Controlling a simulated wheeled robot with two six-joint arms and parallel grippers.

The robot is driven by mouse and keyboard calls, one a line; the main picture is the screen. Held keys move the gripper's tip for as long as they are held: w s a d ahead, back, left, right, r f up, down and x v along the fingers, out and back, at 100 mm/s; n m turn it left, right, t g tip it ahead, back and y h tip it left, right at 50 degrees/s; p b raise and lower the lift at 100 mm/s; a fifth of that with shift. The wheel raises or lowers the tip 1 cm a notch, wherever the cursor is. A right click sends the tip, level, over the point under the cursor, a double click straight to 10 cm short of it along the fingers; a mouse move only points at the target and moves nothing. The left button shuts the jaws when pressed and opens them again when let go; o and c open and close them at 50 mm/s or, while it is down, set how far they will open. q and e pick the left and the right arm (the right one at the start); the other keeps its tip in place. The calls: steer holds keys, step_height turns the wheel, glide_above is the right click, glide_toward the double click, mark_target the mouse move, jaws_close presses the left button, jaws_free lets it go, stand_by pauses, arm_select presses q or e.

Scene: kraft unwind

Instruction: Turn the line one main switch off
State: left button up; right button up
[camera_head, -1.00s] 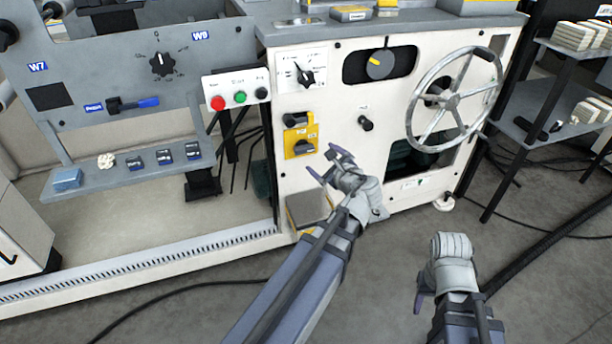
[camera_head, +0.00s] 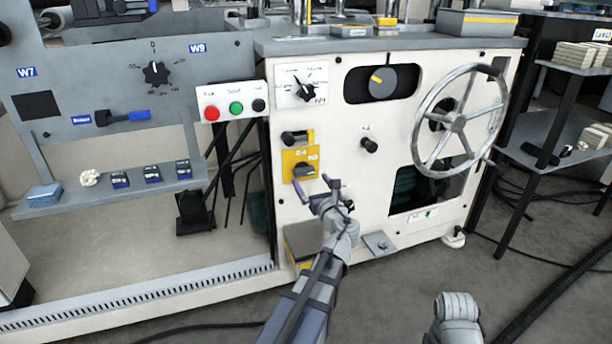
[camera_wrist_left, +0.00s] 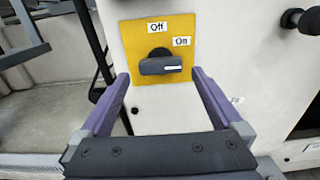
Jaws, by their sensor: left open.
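The main switch is a black rotary handle (camera_head: 305,171) on a yellow plate (camera_head: 289,160) on the cream machine front. In the left wrist view the handle (camera_wrist_left: 160,66) lies level, its white mark toward the "On" label (camera_wrist_left: 181,41). The "Off" label (camera_wrist_left: 157,28) is above it. My left gripper (camera_head: 316,189) is open and empty just below and in front of the switch. In the left wrist view its purple fingers (camera_wrist_left: 160,78) stand apart, to the left and right of the handle's lower side. My right gripper's fingers do not show.
A second black knob (camera_head: 296,138) sits just above the yellow plate. A black knob (camera_head: 369,145) and a spoked handwheel (camera_head: 459,123) project to the right. Red, green and black buttons (camera_head: 236,107) are at upper left. A small box (camera_head: 303,240) stands below.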

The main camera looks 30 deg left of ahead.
mark_target(305, 173)
arm_select(q)
steer(key=shift+x, duration=2.7)
steer(key=c, duration=1.1)
steer(key=shift+c, duration=0.2)
